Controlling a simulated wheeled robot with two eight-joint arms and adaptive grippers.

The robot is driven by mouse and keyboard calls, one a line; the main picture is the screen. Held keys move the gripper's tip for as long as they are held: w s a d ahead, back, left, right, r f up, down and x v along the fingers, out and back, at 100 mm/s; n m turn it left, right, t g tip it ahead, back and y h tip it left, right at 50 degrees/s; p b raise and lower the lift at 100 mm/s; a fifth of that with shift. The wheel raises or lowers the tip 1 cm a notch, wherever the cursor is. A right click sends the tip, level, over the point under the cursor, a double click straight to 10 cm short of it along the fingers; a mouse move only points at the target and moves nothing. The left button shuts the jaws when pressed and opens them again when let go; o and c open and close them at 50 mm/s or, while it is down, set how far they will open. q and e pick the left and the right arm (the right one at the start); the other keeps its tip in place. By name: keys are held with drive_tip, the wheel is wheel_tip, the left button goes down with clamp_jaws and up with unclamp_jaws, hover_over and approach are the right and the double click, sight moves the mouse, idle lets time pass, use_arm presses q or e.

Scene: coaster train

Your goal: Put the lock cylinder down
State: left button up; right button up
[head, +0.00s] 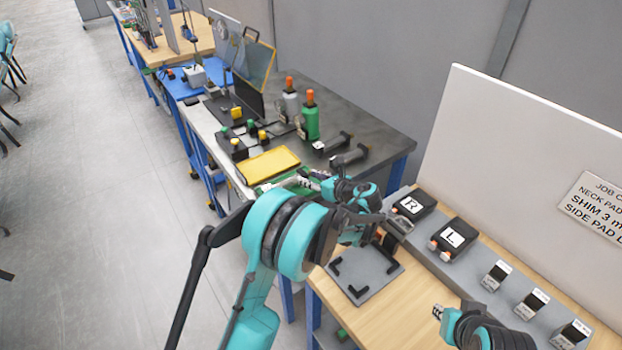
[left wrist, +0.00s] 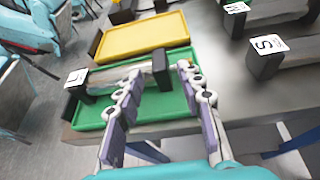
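A pale bar with black end blocks (left wrist: 160,68), which looks like the lock cylinder, lies in the green tray (left wrist: 178,57). A white label is on its left end block. In the left wrist view my left gripper (left wrist: 160,84) has its two fingers spread apart over the tray, with the right end block between and beyond the tips. I see no firm grip on the bar. In the head view my left gripper (head: 298,183) is at the tray, and my arm hides the bar. My right gripper (head: 438,312) is at the bottom right above the wooden table; its finger opening is unclear.
A yellow tray (head: 268,163) lies just behind the green one. Two similar dark bars (head: 350,156) lie to the right on the grey bench. Green and grey bottles stand behind. Black boxes marked R (head: 412,204) and L (head: 454,238) stand on the wooden table.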

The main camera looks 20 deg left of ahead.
use_arm(q)
drive_tip(key=p+v, duration=0.3)
drive_tip(key=v, duration=0.8)
drive_tip(key=s+a+r+n+g+h, duration=0.1)
drive_tip(key=s+a+r+n+h, duration=0.2)
drive_tip(key=s+n, duration=0.35)
drive_tip(key=s+a+r+n+g+h, duration=0.1)
drive_tip(key=s+a+r+n+h, duration=0.15)
drive_tip(key=s+a+n, duration=0.4)
drive_tip(key=s+d+f+n+h, duration=0.1)
drive_tip(key=s+d+n+h, duration=0.1)
drive_tip(key=s+n, duration=0.4)
drive_tip(key=s+d+f+n+t+h, duration=0.1)
drive_tip(key=s+d+n+h, duration=0.2)
drive_tip(key=s+n, duration=0.3)
drive_tip(key=shift+s+n+h, duration=0.3)
drive_tip(key=shift+s+h, duration=0.05)
drive_tip(key=shift+s, duration=2.15)
